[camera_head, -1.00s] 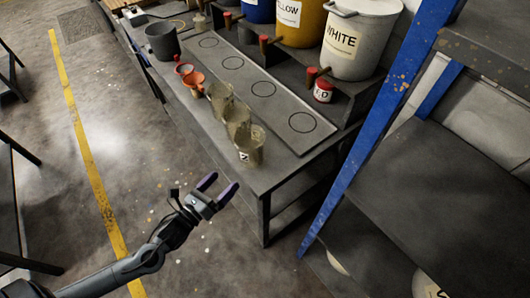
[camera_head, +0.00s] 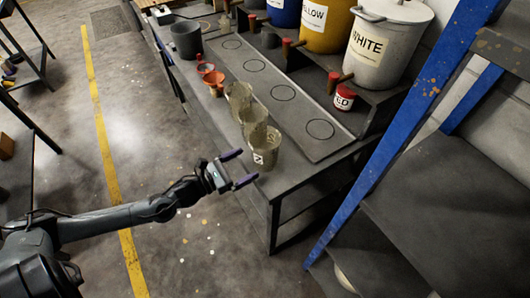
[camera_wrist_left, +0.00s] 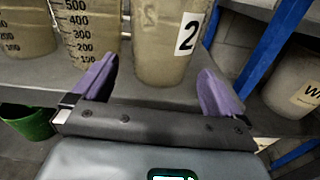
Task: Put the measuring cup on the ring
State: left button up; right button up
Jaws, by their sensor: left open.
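Three translucent, brownish measuring cups stand in a row near the bench's front edge: a far cup (camera_head: 239,95), a middle cup (camera_head: 253,122) and a near cup (camera_head: 265,152). The near cup carries a white label, reading 2 in the left wrist view (camera_wrist_left: 170,45). Several thin dark rings, including a near ring (camera_head: 319,129) and another ring (camera_head: 283,92), are marked on the flat panel behind the cups. My left gripper (camera_head: 248,167) is open and empty at the near cup's front, its purple fingers pointing toward it; contact is unclear. My right gripper is out of view.
Red and orange funnels (camera_head: 212,83) and a dark grey bucket (camera_head: 185,40) stand farther along the bench. A white bucket (camera_head: 388,42), a yellow bucket (camera_head: 325,22) and a small red-labelled can (camera_head: 343,98) are behind the rings. A blue post (camera_head: 400,115) stands right.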

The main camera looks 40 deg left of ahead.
aim_at(254, 159)
pick_arm(q)
jog(key=shift+r+x, duration=0.2)
jog(key=shift+x, duration=0.85)
jog(key=shift+r+x, duration=0.2)
jog(key=shift+x, duration=0.9)
jog(key=shift+w+d, duration=0.3)
jog(key=shift+w, duration=0.25)
jog(key=c, duration=0.8)
